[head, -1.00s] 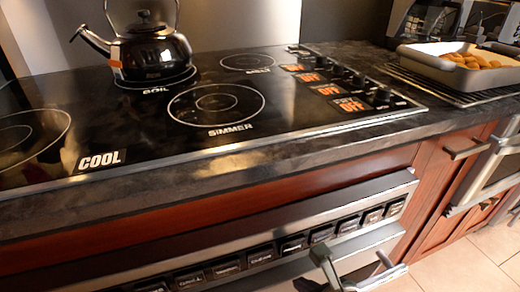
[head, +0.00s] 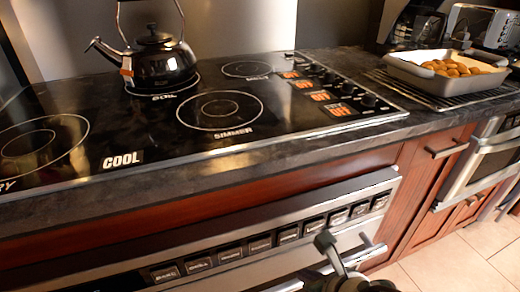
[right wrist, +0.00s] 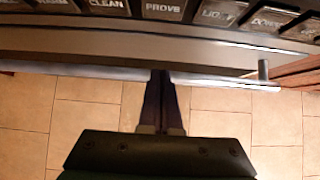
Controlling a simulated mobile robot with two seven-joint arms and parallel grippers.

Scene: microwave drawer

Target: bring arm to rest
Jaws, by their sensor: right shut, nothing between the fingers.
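My right gripper (head: 328,250) shows at the bottom of the head view, in front of the oven front (head: 240,248). In the right wrist view my right gripper (right wrist: 163,78) has its two dark fingers together with nothing between them. Their tips overlap the oven's silver handle bar (right wrist: 222,82) in the picture. I cannot tell whether they touch it. The handle bar also shows in the head view (head: 362,254), partly hidden by my arm. My left gripper is not in view.
The cooktop (head: 150,125) carries a black kettle (head: 160,62). A baking tray (head: 420,74) of brown food sits on a rack at right. A steel-fronted appliance (head: 485,160) is built in below the counter. Bare tiled floor (head: 445,265) lies at lower right.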

